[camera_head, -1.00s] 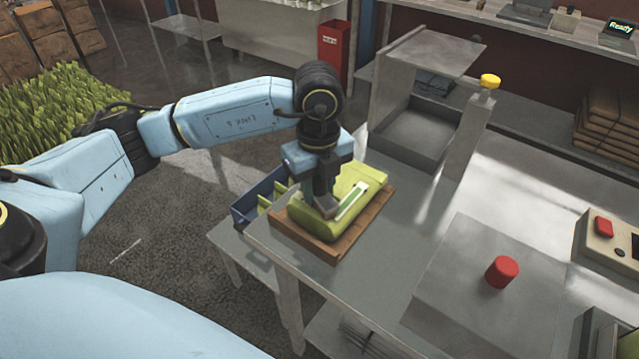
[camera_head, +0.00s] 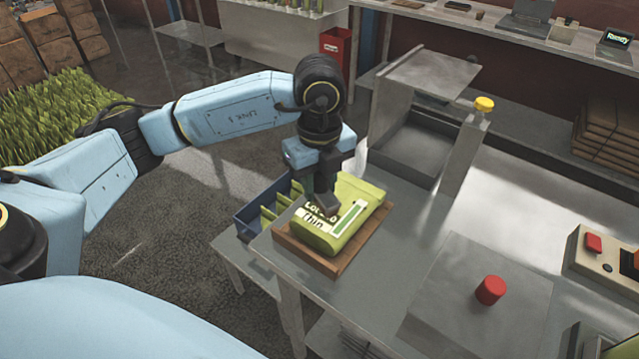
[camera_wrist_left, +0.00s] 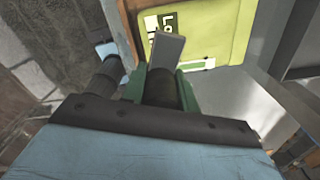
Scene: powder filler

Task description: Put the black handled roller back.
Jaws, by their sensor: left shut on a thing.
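My left gripper (camera_head: 322,182) is shut on the black handled roller (camera_head: 327,204), just over the left part of a green bag (camera_head: 355,200). In the left wrist view the roller's black handle (camera_wrist_left: 160,92) sits between the green fingers, with a flat grey head beyond it. I cannot tell whether the head touches the bag. The bag lies on a brown wooden board (camera_head: 318,262) at the table's left corner. My right gripper is out of view.
A blue bin (camera_head: 252,228) with green dividers or packs stands left of the board. A metal filler frame (camera_head: 420,75) with a yellow knob (camera_head: 484,104) stands behind. A red button (camera_head: 491,290) sits on a grey plate at right. The table between is clear.

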